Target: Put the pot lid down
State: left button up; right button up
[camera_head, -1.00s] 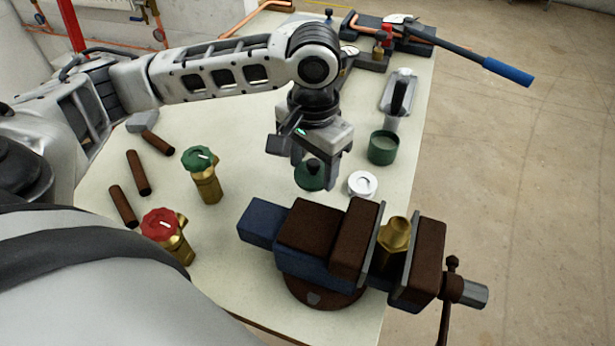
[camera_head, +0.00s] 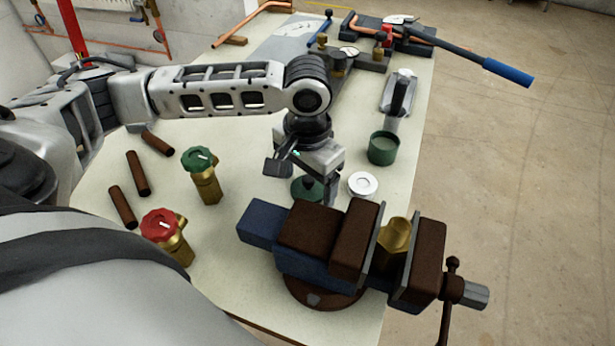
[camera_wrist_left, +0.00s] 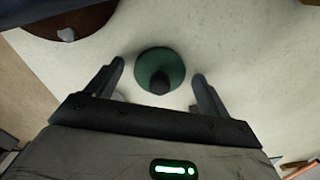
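The pot lid (camera_head: 300,189) is a green disc with a dark knob, lying flat on the pale bench top just behind the vise. It also shows in the left wrist view (camera_wrist_left: 174,61), with its knob facing the camera. My left gripper (camera_head: 305,180) points down over the lid. In the left wrist view its two fingers (camera_wrist_left: 160,82) stand wide apart, one on each side of the knob with clear gaps, so it is open and empty. The right finger hides part of the lid's edge in the head view. My right gripper is not in view.
The green pot (camera_head: 383,149) stands behind and right of the lid, and a white ring (camera_head: 363,184) lies close at the right. The vise (camera_head: 310,240) is just in front. Brass valves (camera_head: 208,185) and brown rods (camera_head: 137,173) are at the left.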

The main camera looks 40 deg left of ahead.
aim_at(307, 179)
pick_arm(q)
notch_tip(307, 179, up, 12)
jog(key=p, duration=0.1)
jog(key=shift+r, duration=0.15)
dwell(0.3)
dwell(0.4)
